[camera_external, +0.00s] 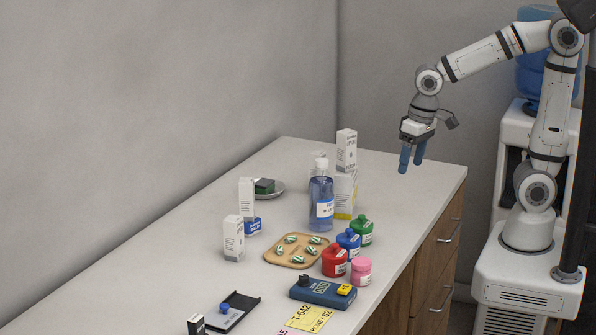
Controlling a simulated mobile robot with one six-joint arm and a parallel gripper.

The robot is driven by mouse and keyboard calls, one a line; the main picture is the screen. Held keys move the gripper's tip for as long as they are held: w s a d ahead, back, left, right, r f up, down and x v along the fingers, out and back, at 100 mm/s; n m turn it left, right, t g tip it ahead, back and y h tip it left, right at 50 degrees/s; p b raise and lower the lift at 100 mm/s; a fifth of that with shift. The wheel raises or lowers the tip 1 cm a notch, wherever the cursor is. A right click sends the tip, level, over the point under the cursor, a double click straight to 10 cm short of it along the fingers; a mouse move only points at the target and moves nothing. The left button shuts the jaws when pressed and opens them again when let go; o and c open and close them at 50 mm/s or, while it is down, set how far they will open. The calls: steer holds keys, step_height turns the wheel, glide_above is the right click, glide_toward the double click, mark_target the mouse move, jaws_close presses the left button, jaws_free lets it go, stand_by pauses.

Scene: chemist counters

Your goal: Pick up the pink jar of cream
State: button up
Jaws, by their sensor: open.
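The pink jar of cream (361,271) stands upright on the counter near its right edge, just right of the red jar (334,260). It has a pink lid and a pale label. My gripper (412,158) is open and empty, with its blue fingers pointing down. It hangs above the far right part of the counter, well above and behind the pink jar. Nothing hides the pink jar in this view.
Blue (348,243) and green (362,230) jars stand behind the red one. A wooden tray (271,254) with capsules lies to the left. A blue device (322,292) lies in front. A pump bottle (320,200) and white boxes (346,150) stand farther back.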

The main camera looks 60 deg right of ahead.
steer(key=w+a+f+m+g, duration=0.1)
steer(key=w+a+f, duration=0.15)
steer(key=a, duration=0.45)
steer(key=w+a+f+m, duration=0.1)
steer(key=w+a+f, duration=0.15)
steer(key=a, duration=0.35)
steer(key=m+b, duration=0.1)
glide_above(361, 261)
steer(key=shift+g, duration=0.4)
steer(key=f, duration=0.4)
steer(key=d+f, duration=0.1)
steer(key=f, duration=0.1)
steer(key=shift+w, duration=0.1)
steer(key=shift+a+f, duration=0.3)
steer(key=f, duration=0.5)
steer(key=f+p, duration=0.1)
steer(key=f, duration=0.1)
steer(key=shift+a+f, duration=0.25)
steer(key=shift+c, duration=0.3)
steer(key=c, duration=1)
steer(key=shift+r, duration=0.1)
